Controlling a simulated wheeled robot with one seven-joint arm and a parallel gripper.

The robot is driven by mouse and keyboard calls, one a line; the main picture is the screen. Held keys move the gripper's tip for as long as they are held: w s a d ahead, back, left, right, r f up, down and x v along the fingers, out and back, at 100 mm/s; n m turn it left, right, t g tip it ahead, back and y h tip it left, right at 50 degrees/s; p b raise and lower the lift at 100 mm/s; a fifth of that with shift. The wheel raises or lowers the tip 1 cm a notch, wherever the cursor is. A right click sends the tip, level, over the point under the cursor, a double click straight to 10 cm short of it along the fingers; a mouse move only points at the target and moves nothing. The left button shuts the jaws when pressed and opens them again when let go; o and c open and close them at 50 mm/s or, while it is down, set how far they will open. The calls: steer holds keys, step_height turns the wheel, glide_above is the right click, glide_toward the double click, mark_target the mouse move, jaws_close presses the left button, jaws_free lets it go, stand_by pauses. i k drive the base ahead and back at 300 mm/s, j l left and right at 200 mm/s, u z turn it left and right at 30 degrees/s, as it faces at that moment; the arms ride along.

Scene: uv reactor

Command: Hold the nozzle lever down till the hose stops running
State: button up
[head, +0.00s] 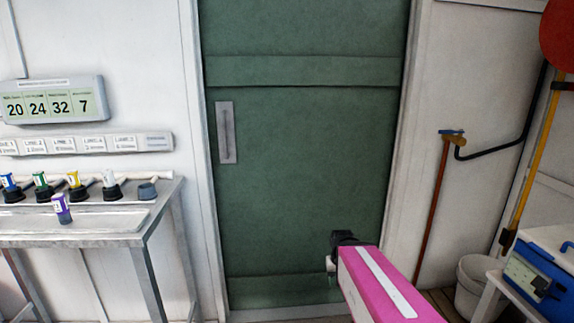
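A small yellow-brown fitting (459,141) with a flat blue piece (451,132) on top is at the right, in front of the white wall. It may be the nozzle and its lever, but it is too small to be sure. A black hose or pipe (497,148) runs from it to the right and up. No running water can be made out. My gripper (332,267) is low in front of the green door, left of and below the fitting and apart from it. My pink arm hides most of it, and its fingers are not clear.
A reddish pole (435,220) stands below the fitting. A white bucket (473,290) and a blue-and-white box (540,268) on a bench are at the lower right. A metal table (110,238) with several coloured bottles is at the left. The green door (300,170) is shut.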

mark_target(505, 234)
steer(key=z, duration=1.7)
